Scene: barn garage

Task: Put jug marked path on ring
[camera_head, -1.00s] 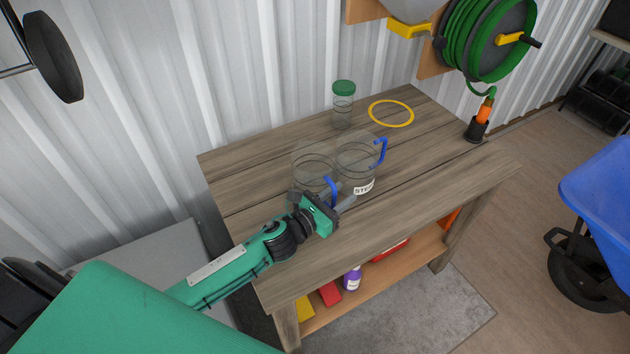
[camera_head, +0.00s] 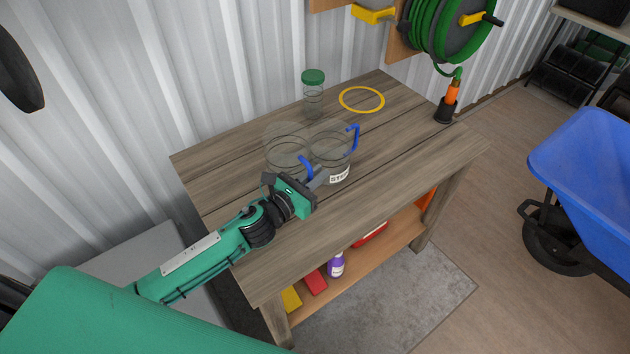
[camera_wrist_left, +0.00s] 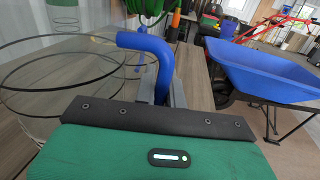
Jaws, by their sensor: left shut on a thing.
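Two clear jugs with blue handles stand side by side on the wooden table (camera_head: 235,172). The right jug (camera_head: 330,150) has a white label whose visible letters begin "STE". The left jug (camera_head: 283,150) shows no readable label. My left gripper (camera_head: 316,181) is shut on the left jug's blue handle (camera_head: 306,166); in the left wrist view the handle (camera_wrist_left: 150,45) rises between the fingers. The yellow ring (camera_head: 362,111) lies flat on the table toward the back right, with nothing on it. My right gripper is not in view.
A clear jar with a green lid (camera_head: 313,77) stands left of the ring. An orange-and-black hose nozzle (camera_head: 447,104) stands at the table's right edge. The table's front and right are bare. A blue wheelbarrow (camera_head: 590,165) is on the floor to the right.

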